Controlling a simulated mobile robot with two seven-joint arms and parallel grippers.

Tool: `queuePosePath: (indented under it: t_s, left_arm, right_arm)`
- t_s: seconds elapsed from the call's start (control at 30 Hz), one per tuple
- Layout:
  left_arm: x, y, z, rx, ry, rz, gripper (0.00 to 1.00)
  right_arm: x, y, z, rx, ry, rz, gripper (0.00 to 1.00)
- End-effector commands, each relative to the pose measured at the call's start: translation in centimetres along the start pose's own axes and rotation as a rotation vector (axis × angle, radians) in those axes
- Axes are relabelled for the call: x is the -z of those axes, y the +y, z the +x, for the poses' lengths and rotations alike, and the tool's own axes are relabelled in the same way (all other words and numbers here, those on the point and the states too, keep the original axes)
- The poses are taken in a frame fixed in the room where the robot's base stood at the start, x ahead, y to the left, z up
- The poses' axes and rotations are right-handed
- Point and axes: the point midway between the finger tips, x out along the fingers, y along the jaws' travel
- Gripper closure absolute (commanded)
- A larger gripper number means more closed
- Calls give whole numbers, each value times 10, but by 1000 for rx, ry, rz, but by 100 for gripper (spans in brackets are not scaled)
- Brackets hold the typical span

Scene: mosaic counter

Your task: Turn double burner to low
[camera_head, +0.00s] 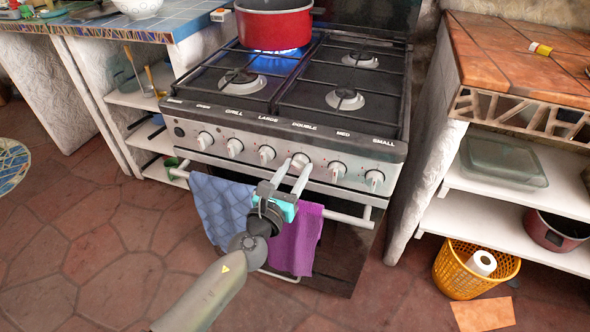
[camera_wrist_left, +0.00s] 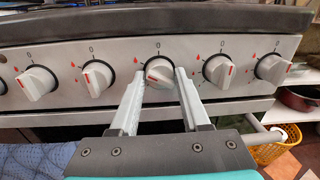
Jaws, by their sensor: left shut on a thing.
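The stove (camera_head: 290,120) has a row of white knobs on its front panel under labels. The double burner knob (camera_head: 300,160) sits below the word DOUBLE. In the left wrist view this knob (camera_wrist_left: 158,72) is in the middle, with a red line on its face and a 0 mark above it. My left gripper (camera_head: 291,164) reaches up to it from the front. In the wrist view its two fingers (camera_wrist_left: 160,76) are on either side of the knob, shut on it. My right gripper is not in view.
Neighbouring knobs, large (camera_head: 267,153) and med (camera_head: 338,169), flank it closely. Blue (camera_head: 222,208) and purple (camera_head: 296,240) towels hang on the oven rail. A red pot (camera_head: 274,28) stands over a blue flame at the back left. A tiled counter (camera_head: 510,60) stands right.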

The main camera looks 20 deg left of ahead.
Motion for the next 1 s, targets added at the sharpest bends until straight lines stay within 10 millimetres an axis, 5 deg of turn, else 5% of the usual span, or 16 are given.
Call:
queuePosePath:
  t_s: [0.37,1.0]
  left_arm:
    - [1,1,0,-1,-5,-53,100]
    - [4,2,0,0,-42,-585,100]
  right_arm:
    - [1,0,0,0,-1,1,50]
    - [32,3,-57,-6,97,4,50]
